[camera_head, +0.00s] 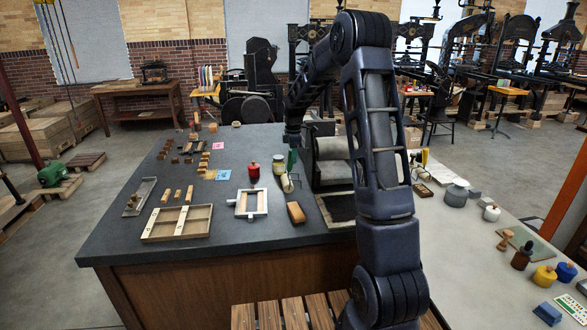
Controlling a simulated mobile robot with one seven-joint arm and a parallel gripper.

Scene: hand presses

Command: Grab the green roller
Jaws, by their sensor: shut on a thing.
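My gripper (292,145) points down over the dark table, right of its middle. It is shut on the green roller (292,161), whose green part shows just below the fingers. The fingers are small and dark here, so their exact grip is hard to see. A pale, cream-coloured cylinder (287,184) with a thin frame shows just below the green part. I cannot tell whether it belongs to the roller, or whether the roller is clear of the tabletop.
A lidded jar (278,167) and a red pot (253,170) stand close left of my gripper. A press bed (334,172) is close right, partly behind my arm. A white frame (247,212), brown block (296,212) and wooden tray (205,213) lie in front.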

